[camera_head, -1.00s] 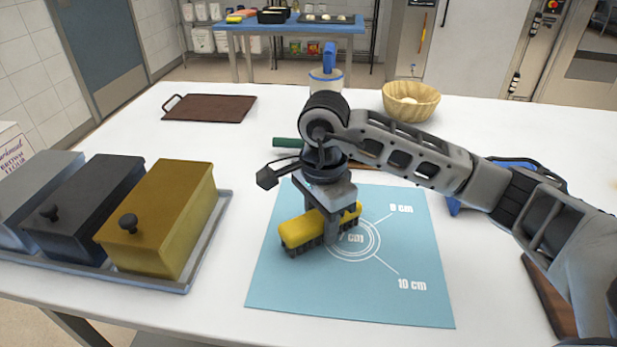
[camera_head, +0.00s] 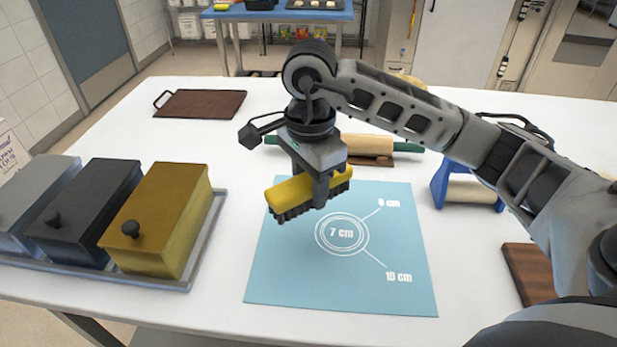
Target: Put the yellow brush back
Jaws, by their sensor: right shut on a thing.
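The yellow brush (camera_head: 287,192) has a yellow block and dark bristles facing down. My right gripper (camera_head: 320,190) is shut on it, its fingers across the block right of its middle. The brush is held above the far-left part of the blue mat (camera_head: 290,282), apart from it, with the bristles showing clear. The mat carries printed circles and size marks. My left gripper is not in view.
Three lidded boxes, grey, black and gold (camera_head: 165,218), stand in a tray (camera_head: 203,240) at left. A brown board (camera_head: 200,103) lies at the back left. A rolling pin (camera_head: 368,146) lies behind the mat. A blue-framed roller (camera_head: 470,190) and a wooden board (camera_head: 527,270) are at right.

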